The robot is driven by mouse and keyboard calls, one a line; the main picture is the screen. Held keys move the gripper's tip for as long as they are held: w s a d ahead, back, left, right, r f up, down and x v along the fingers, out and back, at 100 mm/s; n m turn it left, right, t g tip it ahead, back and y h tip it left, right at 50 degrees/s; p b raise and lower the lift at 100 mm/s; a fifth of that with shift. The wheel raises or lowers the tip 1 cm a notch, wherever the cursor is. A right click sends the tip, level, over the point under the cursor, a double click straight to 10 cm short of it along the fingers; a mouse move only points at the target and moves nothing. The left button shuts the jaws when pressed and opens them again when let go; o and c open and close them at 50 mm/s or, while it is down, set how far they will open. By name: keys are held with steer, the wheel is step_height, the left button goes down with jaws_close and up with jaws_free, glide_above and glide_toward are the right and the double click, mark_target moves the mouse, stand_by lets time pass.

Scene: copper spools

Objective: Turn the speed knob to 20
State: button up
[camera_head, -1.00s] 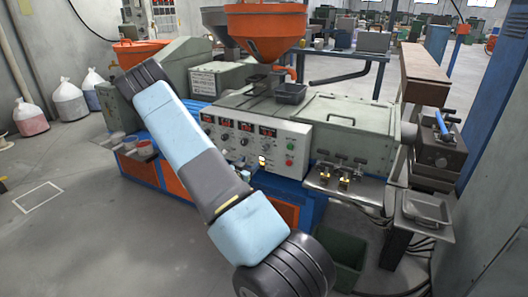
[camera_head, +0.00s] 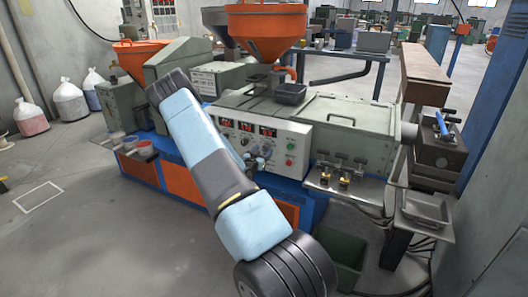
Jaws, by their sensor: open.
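The white control panel (camera_head: 280,140) on the front of the grey machine has red number displays (camera_head: 267,131) in a row, with small dark knobs (camera_head: 244,141) under them. The panel's labels are too small to read, so I cannot tell which knob is the speed knob or where it points.
A green button (camera_head: 290,145) and a red button (camera_head: 289,162) are on the panel's right side. An orange hopper (camera_head: 266,30) stands above the machine. Brass fittings (camera_head: 344,180) stick out to the right of the panel. A dark green bin (camera_head: 340,255) stands on the floor below.

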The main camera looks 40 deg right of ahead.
steer(key=shift+x, duration=1)
steer(key=shift+c, duration=0.4)
steer(key=c, duration=1)
steer(key=shift+o, duration=0.2)
steer(key=m, duration=0.6)
steer(key=shift+w, duration=0.1)
steer(key=m, duration=0.6)
steer(key=shift+h, duration=0.3)
